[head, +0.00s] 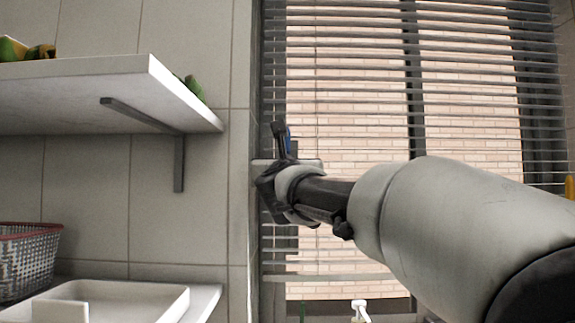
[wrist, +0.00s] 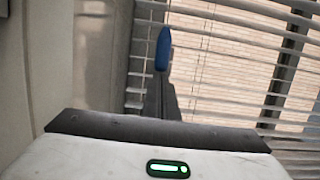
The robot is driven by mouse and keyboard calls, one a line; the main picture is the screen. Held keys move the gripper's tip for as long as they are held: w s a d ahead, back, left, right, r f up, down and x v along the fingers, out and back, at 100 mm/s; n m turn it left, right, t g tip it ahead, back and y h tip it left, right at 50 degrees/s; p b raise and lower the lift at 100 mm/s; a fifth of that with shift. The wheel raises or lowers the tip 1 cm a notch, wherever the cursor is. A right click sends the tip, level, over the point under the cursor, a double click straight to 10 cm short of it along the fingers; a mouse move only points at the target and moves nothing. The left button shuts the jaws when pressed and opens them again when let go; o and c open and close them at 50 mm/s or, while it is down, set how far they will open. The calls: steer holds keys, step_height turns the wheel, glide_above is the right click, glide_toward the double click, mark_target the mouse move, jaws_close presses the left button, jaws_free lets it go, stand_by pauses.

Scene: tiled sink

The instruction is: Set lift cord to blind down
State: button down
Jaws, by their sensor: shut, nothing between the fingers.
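The blind (head: 345,72) hangs over the window with its slats spread down the pane; it also fills the right of the wrist view (wrist: 235,22). My gripper (head: 283,138) is shut and points up in front of the blind's left edge, beside the tiled wall. In the wrist view, its dark fingers (wrist: 161,92) are together.
A white wall shelf (head: 110,82) on a dark bracket (head: 179,160) juts out left of my gripper. Below are a woven basket (head: 28,262) and a white tray (head: 150,300). A white dispenser top (head: 360,309) stands below my arm.

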steer(key=s+f+n+g+y+b, duration=0.4)
steer(key=s+f+n+b, duration=0.2)
steer(key=s+f+n, duration=1)
steer(key=s+d+f+n+g+h, duration=0.1)
steer(key=s+d+f+n+g, duration=0.5)
steer(key=f, duration=0.5)
steer(key=s+d+f+n+g+h, duration=0.1)
steer(key=s+d+f+n+h, duration=0.15)
steer(key=s+f+n, duration=0.7)
steer(key=s+d+f+n+g, duration=0.4)
steer(key=s+d+f, duration=0.15)
steer(key=f, duration=0.75)
step_height(320, 180, up, 20)
steer(key=p, duration=2)
steer(key=shift+s+r, duration=0.15)
steer(key=shift+s, duration=0.1)
steer(key=shift+d+h, duration=0.15)
steer(key=shift+h, duration=0.1)
